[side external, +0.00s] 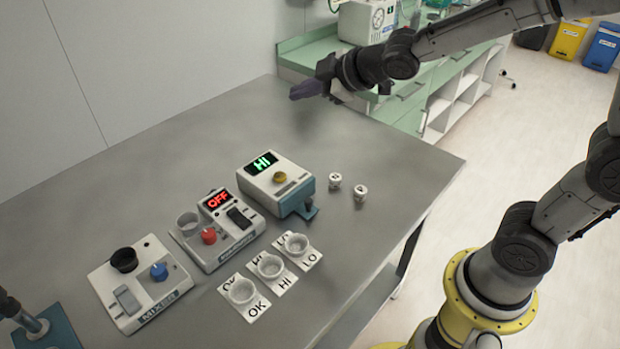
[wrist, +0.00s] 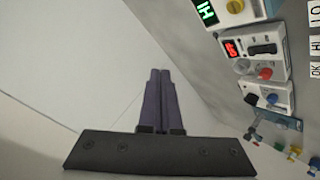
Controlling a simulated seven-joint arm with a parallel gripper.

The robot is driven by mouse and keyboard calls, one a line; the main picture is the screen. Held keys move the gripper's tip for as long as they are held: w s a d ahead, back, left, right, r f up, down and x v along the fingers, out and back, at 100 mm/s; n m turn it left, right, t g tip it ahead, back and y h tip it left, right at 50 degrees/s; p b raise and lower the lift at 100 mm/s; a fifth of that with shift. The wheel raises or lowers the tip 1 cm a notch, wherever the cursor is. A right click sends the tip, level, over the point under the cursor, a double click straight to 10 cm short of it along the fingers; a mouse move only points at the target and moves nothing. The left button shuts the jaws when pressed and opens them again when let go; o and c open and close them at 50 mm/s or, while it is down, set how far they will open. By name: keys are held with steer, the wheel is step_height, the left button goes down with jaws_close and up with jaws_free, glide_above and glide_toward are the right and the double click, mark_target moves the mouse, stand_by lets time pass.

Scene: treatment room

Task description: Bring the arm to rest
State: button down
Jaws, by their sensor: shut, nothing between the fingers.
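My gripper (side external: 306,90) is over the far part of the grey table (side external: 190,130), well above its top and apart from the devices. Its two dark purple fingers lie side by side with nothing between them, as the wrist view (wrist: 160,100) also shows. My arm reaches in from the upper right and is held out roughly level. The fingers point left in the side view.
A device reading HI (side external: 276,183), one reading OFF (side external: 218,228) and a mixer (side external: 140,283) stand on the table. Several white cups rest on cards labelled OK (side external: 250,297), HI (side external: 279,277) and LO (side external: 303,254). Two small white pieces (side external: 335,181) (side external: 360,192) stand near the right edge.

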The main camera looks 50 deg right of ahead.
steer(key=s+d+r+m+h, duration=0.25)
steer(key=s+d+r, duration=0.2)
steer(key=s, duration=0.35)
steer(key=s+f+m+g, duration=0.3)
steer(key=s, duration=0.7)
steer(key=s+a+f+m+g+y, duration=0.1)
steer(key=s+f+m, duration=0.3)
steer(key=s, duration=0.6)
steer(key=shift+s+a+g, duration=0.15)
steer(key=shift+a+g, duration=0.1)
steer(key=shift+g, duration=0.65)
steer(key=shift+r+y, duration=0.1)
steer(key=shift+y, duration=0.15)
